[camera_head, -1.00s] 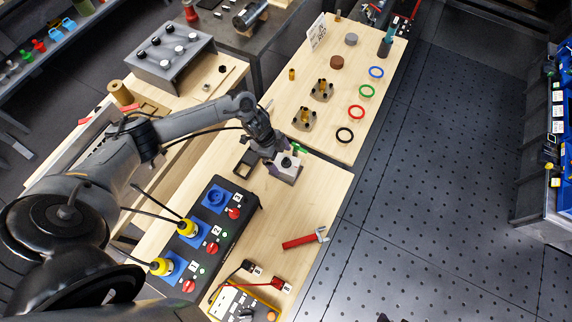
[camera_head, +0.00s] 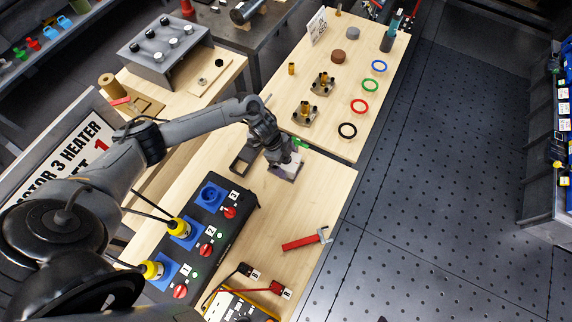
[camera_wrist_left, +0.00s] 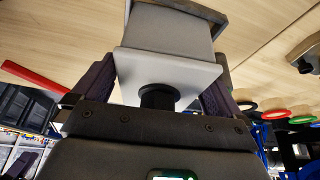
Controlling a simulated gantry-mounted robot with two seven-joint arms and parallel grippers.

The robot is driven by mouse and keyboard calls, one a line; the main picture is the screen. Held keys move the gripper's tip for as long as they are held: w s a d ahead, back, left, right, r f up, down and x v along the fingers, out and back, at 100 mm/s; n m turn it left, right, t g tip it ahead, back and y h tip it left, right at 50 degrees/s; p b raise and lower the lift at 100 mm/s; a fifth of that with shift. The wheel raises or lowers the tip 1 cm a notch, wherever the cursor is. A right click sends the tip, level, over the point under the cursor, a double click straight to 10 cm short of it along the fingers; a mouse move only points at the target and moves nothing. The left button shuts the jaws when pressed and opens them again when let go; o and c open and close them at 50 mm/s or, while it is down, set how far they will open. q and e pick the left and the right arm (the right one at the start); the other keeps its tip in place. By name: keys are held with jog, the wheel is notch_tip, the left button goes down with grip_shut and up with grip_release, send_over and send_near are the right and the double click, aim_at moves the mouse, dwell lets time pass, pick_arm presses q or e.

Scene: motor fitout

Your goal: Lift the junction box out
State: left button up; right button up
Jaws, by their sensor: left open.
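The left gripper (camera_wrist_left: 160,88) is open, with a dark finger on either side of the plate. Contact cannot be told. The gripper partly hides the box in the head view.
A black rectangular frame (camera_head: 243,161) lies left of the gripper. A black panel (camera_head: 212,222) with blue sockets and yellow plugs stands nearer. A red-handled tool (camera_head: 303,242) lies on the bench. Coloured rings, including a black one (camera_head: 347,130), lie on the far bench.

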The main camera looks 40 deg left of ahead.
pick_arm(q)
jog(key=c, duration=1.1)
jog(key=shift+r, duration=0.1)
jog(key=shift+r, duration=0.1)
jog(key=shift+r, duration=0.55)
jog(key=r, duration=0.1)
jog(key=d+r, duration=0.1)
jog(key=r, duration=0.1)
jog(key=shift+w+r, duration=0.1)
jog(key=shift+r, duration=0.05)
jog(key=d+r, duration=0.2)
jog(key=d, duration=0.1)
jog(key=w+d+r, duration=0.1)
jog(key=d+r, duration=0.1)
jog(key=d, duration=0.2)
jog(key=w+d+r, duration=0.1)
jog(key=d+r, duration=0.1)
jog(key=d, duration=0.1)
jog(key=shift+d+r, duration=0.2)
jog(key=shift+d, duration=0.05)
